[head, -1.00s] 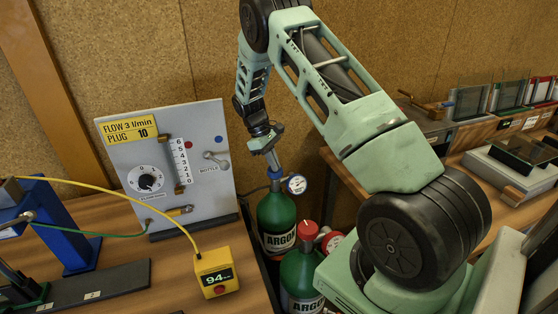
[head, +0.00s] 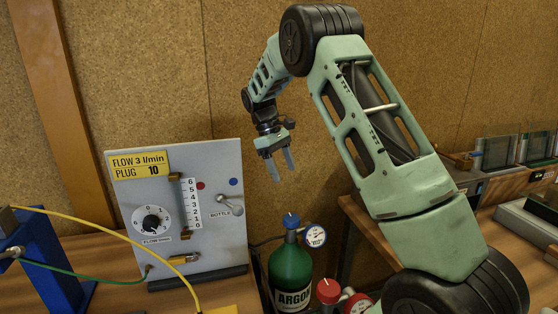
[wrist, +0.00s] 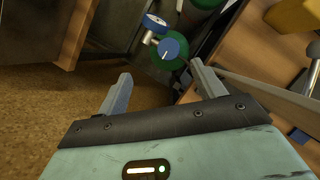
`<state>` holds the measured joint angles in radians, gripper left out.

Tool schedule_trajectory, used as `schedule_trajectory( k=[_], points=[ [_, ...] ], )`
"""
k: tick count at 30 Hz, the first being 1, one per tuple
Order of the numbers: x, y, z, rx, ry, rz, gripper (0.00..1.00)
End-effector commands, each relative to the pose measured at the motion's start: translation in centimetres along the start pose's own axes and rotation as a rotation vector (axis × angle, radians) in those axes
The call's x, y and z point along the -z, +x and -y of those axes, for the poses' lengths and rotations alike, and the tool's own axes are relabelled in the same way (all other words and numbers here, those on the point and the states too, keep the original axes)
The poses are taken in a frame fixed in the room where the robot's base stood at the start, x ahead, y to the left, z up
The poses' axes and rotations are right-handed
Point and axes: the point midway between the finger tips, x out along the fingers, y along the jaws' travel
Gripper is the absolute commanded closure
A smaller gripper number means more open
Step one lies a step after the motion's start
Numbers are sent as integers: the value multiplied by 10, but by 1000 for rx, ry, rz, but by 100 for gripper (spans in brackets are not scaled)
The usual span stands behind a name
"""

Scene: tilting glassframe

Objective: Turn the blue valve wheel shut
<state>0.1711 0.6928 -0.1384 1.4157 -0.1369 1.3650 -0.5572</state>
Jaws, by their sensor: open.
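The blue valve wheel (head: 291,220) sits on top of a green argon bottle (head: 290,262), with a round gauge (head: 315,235) to its right. In the wrist view the blue wheel (wrist: 170,49) shows from above, beyond and between my fingertips, with a pale line mark on its face. My gripper (head: 279,173) is open and empty, above the wheel and apart from it. Its two fingers also show in the wrist view (wrist: 160,85).
A second bottle with a red wheel (head: 328,291) stands to the right, partly behind my arm. The flow panel (head: 208,155) with dial and lever stands on the bench at left. A yellow hose (head: 120,234) crosses the left bench. The cork wall is behind.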

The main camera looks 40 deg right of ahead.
Motion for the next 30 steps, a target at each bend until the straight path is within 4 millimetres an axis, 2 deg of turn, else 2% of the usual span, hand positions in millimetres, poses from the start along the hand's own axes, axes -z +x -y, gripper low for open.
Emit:
schedule_trajectory(
  k=[3, 9, 30],
  points=[
    [-2, -20, 1, -2, 0, -3, 32],
    [-4, -38, 2, -1, 1, -1, 32],
    [-5, -40, 2, 0, 1, 1, 32]
  ],
)
